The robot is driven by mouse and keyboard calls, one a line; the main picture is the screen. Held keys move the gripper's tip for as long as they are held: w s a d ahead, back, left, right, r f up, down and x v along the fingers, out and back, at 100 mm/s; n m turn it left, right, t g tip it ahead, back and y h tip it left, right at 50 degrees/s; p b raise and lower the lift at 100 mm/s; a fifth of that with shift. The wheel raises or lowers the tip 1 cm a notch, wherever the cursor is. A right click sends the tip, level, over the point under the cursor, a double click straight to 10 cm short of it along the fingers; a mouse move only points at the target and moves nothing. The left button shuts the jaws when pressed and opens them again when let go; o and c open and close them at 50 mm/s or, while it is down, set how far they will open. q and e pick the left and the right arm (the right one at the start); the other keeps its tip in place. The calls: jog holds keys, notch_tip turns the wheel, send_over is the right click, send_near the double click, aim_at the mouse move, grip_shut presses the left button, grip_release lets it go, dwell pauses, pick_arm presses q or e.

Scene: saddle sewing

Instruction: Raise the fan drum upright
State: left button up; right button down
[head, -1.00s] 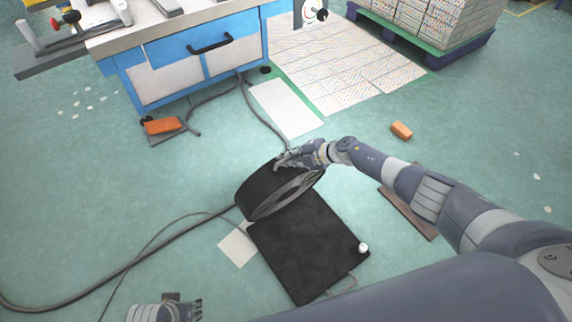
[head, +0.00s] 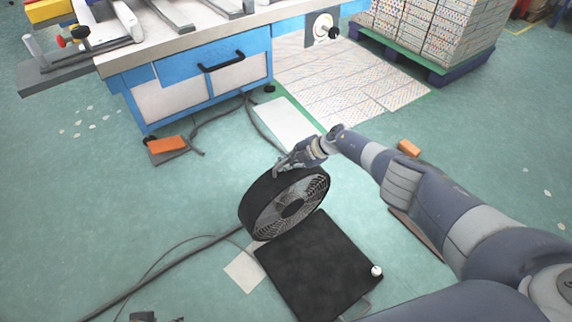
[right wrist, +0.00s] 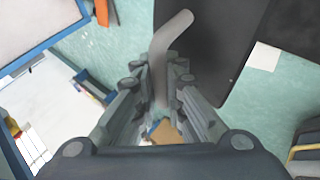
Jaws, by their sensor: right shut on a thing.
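The fan drum (head: 291,208) is a black round drum with a grey grille. In the head view it stands steeply tilted on its edge at the far end of a flat black base plate (head: 318,268). My right gripper (head: 281,168) is shut at the drum's upper rim. In the right wrist view a grey bent bar (right wrist: 171,36) runs between the fingers of my right gripper (right wrist: 160,65), with the dark drum (right wrist: 218,35) behind it. The exact grip contact is hard to see. Only a sliver of my left gripper (head: 143,317) shows at the bottom edge.
A blue and white workbench (head: 205,85) stands at the upper left. Cables (head: 165,262) lie on the floor left of the fan. An orange block (head: 409,148) lies at the right, behind my arm. Stacked boxes on a pallet (head: 432,70) stand at the back.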

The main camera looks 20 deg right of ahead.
jog(key=shift+w+r, duration=0.15)
jog(key=shift+w, duration=0.05)
jog(key=c, duration=1.9)
grip_release()
jog(key=shift+s, duration=0.1)
jog(key=shift+s+d+r, duration=0.15)
jog(key=shift+d+r, duration=0.2)
jog(key=shift+d, duration=0.1)
jog(key=shift+v, duration=0.85)
jog(key=v, duration=0.9)
jog(key=shift+s+a, duration=0.1)
jog(key=shift+s, duration=0.05)
